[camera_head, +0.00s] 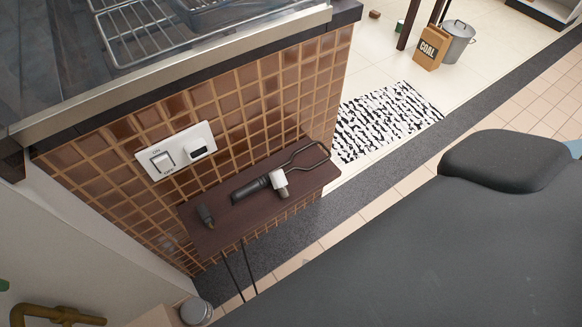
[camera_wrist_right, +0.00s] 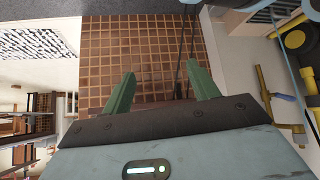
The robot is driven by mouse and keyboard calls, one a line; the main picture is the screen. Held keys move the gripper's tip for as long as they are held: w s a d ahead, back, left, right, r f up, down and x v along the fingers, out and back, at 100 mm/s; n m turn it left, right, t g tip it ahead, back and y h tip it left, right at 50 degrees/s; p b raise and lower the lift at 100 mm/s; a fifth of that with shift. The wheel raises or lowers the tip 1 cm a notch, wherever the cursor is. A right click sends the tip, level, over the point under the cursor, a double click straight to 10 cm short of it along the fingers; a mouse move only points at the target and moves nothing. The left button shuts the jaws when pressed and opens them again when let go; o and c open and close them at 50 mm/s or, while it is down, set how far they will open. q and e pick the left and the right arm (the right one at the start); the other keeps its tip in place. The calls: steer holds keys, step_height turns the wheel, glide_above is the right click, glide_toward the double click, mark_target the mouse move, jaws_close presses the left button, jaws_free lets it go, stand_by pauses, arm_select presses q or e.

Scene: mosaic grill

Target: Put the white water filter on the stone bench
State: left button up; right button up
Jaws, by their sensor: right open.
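A small white piece (camera_head: 279,180), which looks like the water filter, lies on the dark brown shelf (camera_head: 222,232) on the tiled wall in the head view. It sits at the end of a black cylindrical tool (camera_head: 250,188); I cannot tell whether they are joined. A dark slab edge (camera_head: 346,14) tops the tiled block; I cannot tell whether this is the stone bench. My right gripper (camera_wrist_right: 161,82) shows in the right wrist view, with its green fingers wide apart and nothing between them. It faces brown tiles. My left gripper is not in view.
Wire-handled tongs (camera_head: 305,158) and a small dark nozzle (camera_head: 205,214) lie on the shelf. A white switch plate (camera_head: 178,152) is above it. A metal grill rack (camera_head: 140,30) lies on top. A patterned rug (camera_head: 385,118), coal bag (camera_head: 431,48) and bucket (camera_head: 458,42) stand beyond.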

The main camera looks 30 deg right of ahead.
steer(key=w+a+r+n+t+y, duration=0.3)
steer(key=w+a+r+n, duration=0.15)
steer(key=w+n, duration=0.35)
steer(key=w+a+r+n+t+y, duration=0.2)
steer(key=w+a+r+n+t, duration=0.25)
steer(key=w, duration=0.55)
steer(key=w+a+r+n+g+y+b, duration=0.1)
steer(key=w+a+r+n+g+y, duration=0.3)
steer(key=r+n+y, duration=0.8)
steer(key=m+g+h+b, duration=0.2)
steer(key=m+g+h, duration=0.9)
steer(key=m+h, duration=1.25)
glide_toward(278, 174)
steer(key=d+f+m+y, duration=0.3)
steer(key=d+m+y, duration=0.1)
steer(key=m+y, duration=0.1)
steer(key=shift+d+f+m+b, duration=0.2)
steer(key=shift+f+m+b, duration=0.1)
steer(key=shift+f+b, duration=0.1)
steer(key=shift+w+a+f, duration=0.1)
steer(key=shift+a+f, duration=0.1)
steer(key=shift+f, duration=1.45)
steer(key=shift+w+a+f, duration=0.1)
steer(key=shift+a+f, duration=0.1)
steer(key=shift+f, duration=1.4)
